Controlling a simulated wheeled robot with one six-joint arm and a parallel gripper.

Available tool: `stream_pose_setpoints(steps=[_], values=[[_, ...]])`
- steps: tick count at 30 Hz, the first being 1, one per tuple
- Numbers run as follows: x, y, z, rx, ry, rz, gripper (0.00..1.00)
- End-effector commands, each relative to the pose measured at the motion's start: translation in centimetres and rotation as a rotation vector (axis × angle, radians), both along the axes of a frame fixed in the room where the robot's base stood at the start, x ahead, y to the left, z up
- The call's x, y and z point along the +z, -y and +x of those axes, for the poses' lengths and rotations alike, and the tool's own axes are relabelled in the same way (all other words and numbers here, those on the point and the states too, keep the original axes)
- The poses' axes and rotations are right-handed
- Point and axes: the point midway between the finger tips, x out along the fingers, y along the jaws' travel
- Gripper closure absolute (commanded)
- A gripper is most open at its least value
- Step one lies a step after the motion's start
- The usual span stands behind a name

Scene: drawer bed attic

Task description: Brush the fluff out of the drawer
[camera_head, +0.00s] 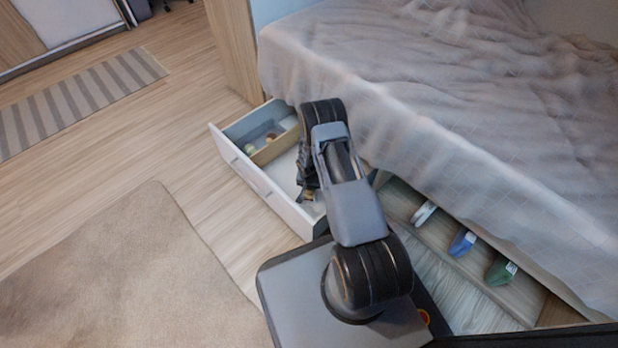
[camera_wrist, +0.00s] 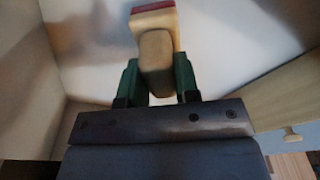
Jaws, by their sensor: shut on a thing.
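The open drawer (camera_head: 258,182) sticks out from under the bed, with a white front and a wooden divider (camera_head: 276,148) across it. My gripper (camera_head: 307,190) is inside the larger, near compartment, partly hidden behind my arm. In the wrist view my gripper's green fingers (camera_wrist: 157,80) are shut on the pale wooden handle of a brush (camera_wrist: 156,50). The brush has a red edge at its far end and is over the white drawer floor (camera_wrist: 225,45). I cannot tell whether it touches the floor. I see no fluff clearly in either view.
Small objects (camera_head: 251,149) lie in the drawer's far compartment. A beige rug (camera_head: 120,275) and bare wooden floor lie to the left of the drawer.

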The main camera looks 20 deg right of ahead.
Motion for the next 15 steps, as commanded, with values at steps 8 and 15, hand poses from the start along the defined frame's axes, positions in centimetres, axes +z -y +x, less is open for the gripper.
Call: stream_pose_setpoints(steps=[8, 15], values=[[2.9, -0.1, 0.0, 0.002, -0.001, 0.000, 0.93], [5.0, -0.1, 0.0, 0.001, 0.000, 0.000, 0.93]])
